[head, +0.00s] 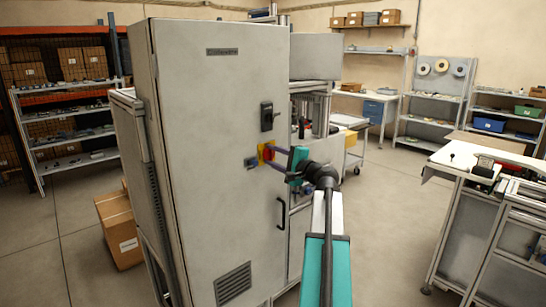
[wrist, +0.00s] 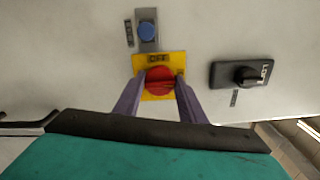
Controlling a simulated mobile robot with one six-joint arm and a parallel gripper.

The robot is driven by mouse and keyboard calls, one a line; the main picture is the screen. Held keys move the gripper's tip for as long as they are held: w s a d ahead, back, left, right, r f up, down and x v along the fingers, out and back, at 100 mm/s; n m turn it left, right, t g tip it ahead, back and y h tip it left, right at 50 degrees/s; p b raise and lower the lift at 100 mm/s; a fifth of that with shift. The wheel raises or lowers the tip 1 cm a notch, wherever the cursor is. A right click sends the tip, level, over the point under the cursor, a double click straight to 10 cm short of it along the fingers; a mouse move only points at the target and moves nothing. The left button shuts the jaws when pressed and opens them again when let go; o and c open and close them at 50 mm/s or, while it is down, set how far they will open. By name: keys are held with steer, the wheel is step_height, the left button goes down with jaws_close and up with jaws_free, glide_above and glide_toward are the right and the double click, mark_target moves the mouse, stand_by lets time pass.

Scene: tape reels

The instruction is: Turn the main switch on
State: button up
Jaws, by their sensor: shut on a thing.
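The main switch is a red rotary knob (wrist: 160,80) on a yellow plate (wrist: 176,58) on the cabinet door. The plate's label appears to read OFF, but it is small. In the head view the red knob (head: 269,153) sits at mid-height near the door's right edge. My gripper (wrist: 160,83) has its two purple fingers on either side of the knob, shut on it. In the head view my gripper (head: 268,159) reaches the door from the right. The fingers hide the knob's sides.
The grey cabinet (head: 200,120) carries a black rotary handle (head: 267,116) above the knob and a black door handle (head: 281,213) below. A blue button (wrist: 147,30) is beside the plate. A cardboard box (head: 119,230) stands left of the cabinet. A workbench (head: 480,165) is at right; floor between is clear.

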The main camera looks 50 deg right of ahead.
steer(key=o, duration=1)
steer(key=shift+o, duration=0.2)
steer(key=shift+s, duration=0.1)
steer(key=s+b, duration=0.3)
steer(key=s, duration=1)
steer(key=shift+s+a, duration=0.35)
steer(key=shift+a, duration=0.1)
